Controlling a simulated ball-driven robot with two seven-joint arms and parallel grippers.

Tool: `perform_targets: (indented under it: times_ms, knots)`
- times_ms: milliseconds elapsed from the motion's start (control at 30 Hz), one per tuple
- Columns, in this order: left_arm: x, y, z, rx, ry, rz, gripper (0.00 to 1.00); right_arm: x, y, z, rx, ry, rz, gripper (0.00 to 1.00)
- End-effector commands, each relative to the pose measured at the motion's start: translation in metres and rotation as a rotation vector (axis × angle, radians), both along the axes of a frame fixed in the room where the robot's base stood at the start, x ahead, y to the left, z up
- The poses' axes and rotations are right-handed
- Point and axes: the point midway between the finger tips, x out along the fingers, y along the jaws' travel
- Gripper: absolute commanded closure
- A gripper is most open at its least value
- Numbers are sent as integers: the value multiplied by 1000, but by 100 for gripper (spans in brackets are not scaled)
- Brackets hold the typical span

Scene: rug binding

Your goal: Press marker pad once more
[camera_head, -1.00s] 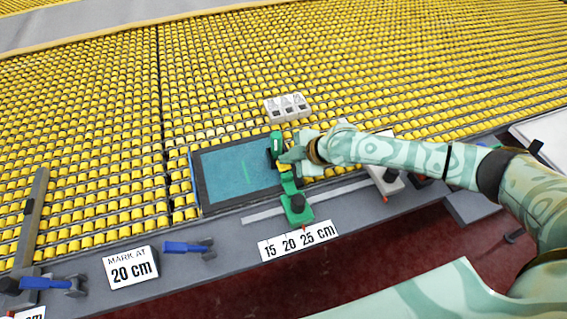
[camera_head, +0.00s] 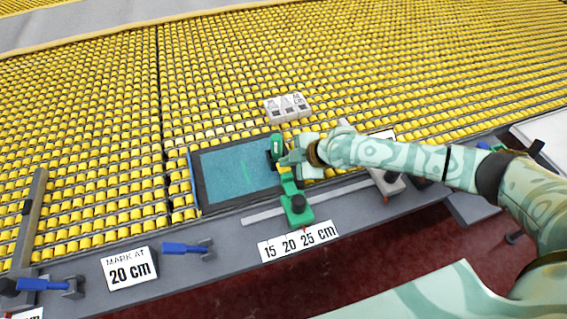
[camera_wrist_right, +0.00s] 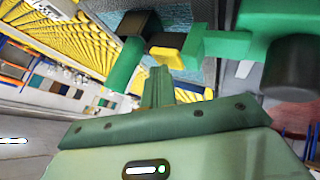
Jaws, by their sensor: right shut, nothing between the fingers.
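The green marker device (camera_head: 297,210) stands at the right edge of the teal rug piece (camera_head: 225,172), its black knob toward the front. Its upright green head (camera_head: 277,145) is at the rug side. A yellow pad (camera_wrist_right: 189,89) sits on its green arm in the right wrist view. My right gripper (camera_head: 287,158) is shut and empty, its tips low over the arm beside the head. In the wrist view the shut fingers (camera_wrist_right: 159,78) point at the yellow pad; I cannot tell whether they touch it. A faint green line shows on the rug. My left gripper is out of view.
A grey block with pictograms (camera_head: 287,107) lies behind the device. A "15 20 25 cm" label (camera_head: 299,241) and a "MARK AT 20 cm" sign (camera_head: 130,268) stand along the front rail. Blue-handled clamps (camera_head: 187,248) sit at the left. Yellow rollers fill the table.

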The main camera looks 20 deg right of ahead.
Motion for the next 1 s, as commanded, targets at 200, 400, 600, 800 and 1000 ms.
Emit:
perform_targets:
  times_ms: [200,400,600,800,1000]
  knots:
    - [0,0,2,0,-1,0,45,-1,-1,1,-2,2,0,100]
    - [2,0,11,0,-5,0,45,0,-1,12,-2,1,0,100]
    - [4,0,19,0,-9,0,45,0,-1,23,-2,0,0,100]
    - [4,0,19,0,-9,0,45,0,-1,22,-1,1,0,100]
    - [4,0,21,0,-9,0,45,0,0,25,-1,0,-1,100]
